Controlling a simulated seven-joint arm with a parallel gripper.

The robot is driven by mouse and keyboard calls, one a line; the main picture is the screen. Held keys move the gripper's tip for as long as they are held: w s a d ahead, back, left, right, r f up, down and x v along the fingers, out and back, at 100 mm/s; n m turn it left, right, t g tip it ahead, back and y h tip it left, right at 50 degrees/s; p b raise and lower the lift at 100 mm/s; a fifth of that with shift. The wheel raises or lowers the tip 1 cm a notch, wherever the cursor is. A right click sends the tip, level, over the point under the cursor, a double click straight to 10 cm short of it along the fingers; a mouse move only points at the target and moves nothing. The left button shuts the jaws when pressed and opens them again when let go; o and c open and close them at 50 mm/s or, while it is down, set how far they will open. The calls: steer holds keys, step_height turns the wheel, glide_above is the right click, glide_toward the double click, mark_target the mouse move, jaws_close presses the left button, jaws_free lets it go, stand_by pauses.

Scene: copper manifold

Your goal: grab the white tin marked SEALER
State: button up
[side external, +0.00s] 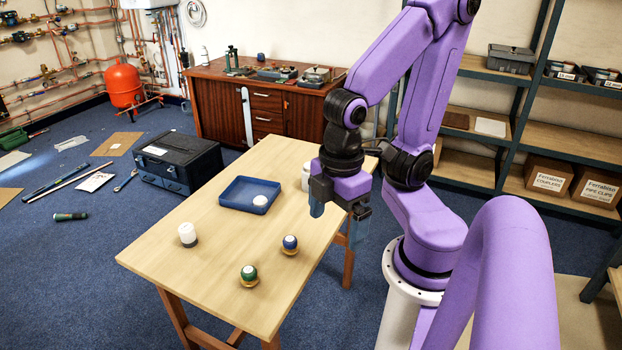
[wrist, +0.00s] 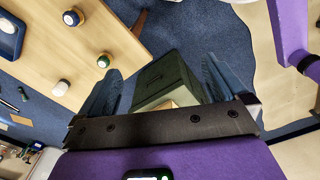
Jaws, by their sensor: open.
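No SEALER lettering is readable, so I cannot tell which white item is the marked tin. A white container (side external: 306,176) stands at the table's right side, partly hidden behind my gripper in the side view. A smaller white item (side external: 187,234) with a dark lower part stands upright at the table's left; it seems to be the white item low left in the wrist view (wrist: 61,88). My gripper (side external: 338,217) is open over the table's right edge, pointing down. In the wrist view its fingers (wrist: 163,78) are apart, with a dark green box (wrist: 168,82) visible beyond them.
A blue tray (side external: 232,205) holding a white ball (side external: 260,200) lies on the wooden table (side external: 185,270). The table's left and front areas have free room.

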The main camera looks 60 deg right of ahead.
steer(key=w+d+f+h, duration=0.1)
steer(key=w+d+h, duration=0.25)
steer(key=w, duration=0.35)
steer(key=w+d+f+h, duration=0.2)
steer(key=w+d+h, duration=0.15)
steer(key=w, duration=0.35)
steer(key=n+g+h, duration=0.2)
steer(key=n+h, duration=0.2)
steer(key=h, duration=0.7)
glide_above(306, 179)
steer(key=a, duration=0.2)
step_height(306, 179, down, 15)
steer(key=f, duration=0.7)
steer(key=shift+w+a+f, duration=0.15)
steer(key=shift+a+f, duration=0.05)
steer(key=shift+f, duration=0.05)
steer(key=shift+s+d, duration=0.2)
steer(key=shift+d, duration=1.7)
steer(key=shift+s+d, duration=0.2)
steer(key=shift+d, duration=1.65)
